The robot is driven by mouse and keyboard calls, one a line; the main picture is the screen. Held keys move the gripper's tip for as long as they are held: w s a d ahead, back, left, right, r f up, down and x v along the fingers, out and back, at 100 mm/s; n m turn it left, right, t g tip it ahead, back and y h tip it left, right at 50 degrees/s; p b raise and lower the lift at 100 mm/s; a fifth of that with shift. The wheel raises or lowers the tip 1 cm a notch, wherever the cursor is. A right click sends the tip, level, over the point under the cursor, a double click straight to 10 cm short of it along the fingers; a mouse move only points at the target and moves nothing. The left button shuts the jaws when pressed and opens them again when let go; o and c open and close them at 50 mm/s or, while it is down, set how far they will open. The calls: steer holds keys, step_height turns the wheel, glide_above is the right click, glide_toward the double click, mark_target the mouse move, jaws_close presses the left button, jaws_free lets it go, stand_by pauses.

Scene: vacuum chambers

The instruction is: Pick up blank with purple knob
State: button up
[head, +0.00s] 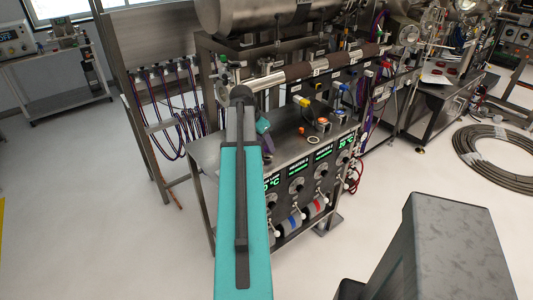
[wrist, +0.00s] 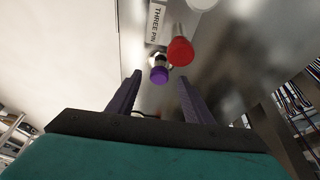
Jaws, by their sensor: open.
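The blank with the purple knob (wrist: 159,74) shows in the wrist view, upper middle, beside a "THREE PIN" label (wrist: 157,22). Its knob lies between the tips of my gripper (wrist: 159,82) as seen in the picture; how far it is beyond them I cannot tell. The gripper is open, one dark purple finger on each side, and holds nothing. In the head view my gripper (head: 264,133) is mostly hidden behind my teal arm, with one purple finger showing over the bench's left side. I cannot make out the purple knob there.
A red knob (wrist: 180,51) stands close up and right of the purple one, with a white round part (wrist: 202,4) above. In the head view the metal bench (head: 284,143) carries a pale ring (head: 314,139) and small orange-topped parts (head: 322,122). A metal tube (head: 268,80) runs behind.

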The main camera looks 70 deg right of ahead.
steer(key=shift+p+x, duration=0.55)
steer(key=shift+x, duration=1.3)
steer(key=shift+c, duration=0.4)
steer(key=c, duration=0.7)
steer(key=shift+r, duration=0.15)
steer(key=shift+r+b, duration=0.8)
steer(key=shift+r, duration=0.8)
steer(key=s+a+r+b, duration=0.1)
steer(key=s+a+b, duration=0.4)
steer(key=a, duration=0.7)
steer(key=shift+s, duration=0.8)
steer(key=shift+a+b, duration=0.15)
steer(key=shift+b, duration=0.3)
